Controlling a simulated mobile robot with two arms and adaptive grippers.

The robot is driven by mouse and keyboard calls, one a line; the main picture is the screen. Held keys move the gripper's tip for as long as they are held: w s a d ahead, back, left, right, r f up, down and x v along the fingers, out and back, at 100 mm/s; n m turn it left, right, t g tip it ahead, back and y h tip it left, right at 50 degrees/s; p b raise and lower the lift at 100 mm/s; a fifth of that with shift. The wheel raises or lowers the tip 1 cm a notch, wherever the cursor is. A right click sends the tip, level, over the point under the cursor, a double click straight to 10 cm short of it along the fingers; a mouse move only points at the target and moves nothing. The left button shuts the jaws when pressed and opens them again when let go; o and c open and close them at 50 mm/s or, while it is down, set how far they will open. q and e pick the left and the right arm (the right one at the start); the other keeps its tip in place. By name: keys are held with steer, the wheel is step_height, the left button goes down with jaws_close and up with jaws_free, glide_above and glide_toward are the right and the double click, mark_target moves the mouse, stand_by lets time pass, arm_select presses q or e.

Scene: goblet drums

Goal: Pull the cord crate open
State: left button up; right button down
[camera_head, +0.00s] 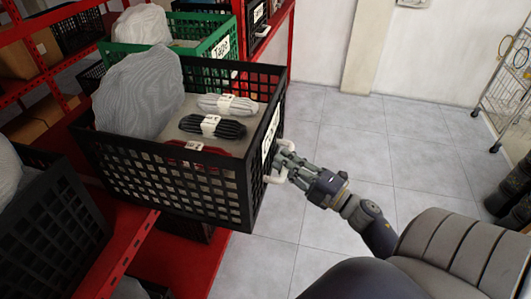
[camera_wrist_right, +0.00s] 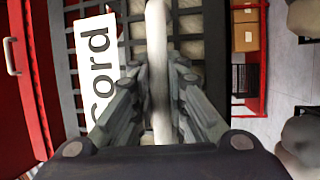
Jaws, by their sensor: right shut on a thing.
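The black cord crate (camera_head: 170,190) is on the red shelf, with its label end overhanging the aisle. It holds a grey bag (camera_head: 140,95) and banded cord bundles in white, black and red. A white handle (camera_head: 276,179) is on its label end; in the right wrist view the handle (camera_wrist_right: 157,40) runs between my fingers beside the "Cord" label (camera_wrist_right: 101,60). My right gripper (camera_head: 279,163) is shut on this handle. The fingers partly cover the handle and label. My left gripper is not in view.
A green crate (camera_head: 205,45) stands just behind the cord crate. Another black crate (camera_head: 50,230) is at the lower left, close by. The tiled floor (camera_head: 340,130) to the right is clear up to a wire cart (camera_head: 508,90) at the far right.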

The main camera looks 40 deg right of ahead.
steer(key=shift+s+d, duration=0.75)
steer(key=shift+s, duration=0.15)
steer(key=c, duration=1.6)
jaws_free()
steer(key=shift+o, duration=0.2)
steer(key=v, duration=1.2)
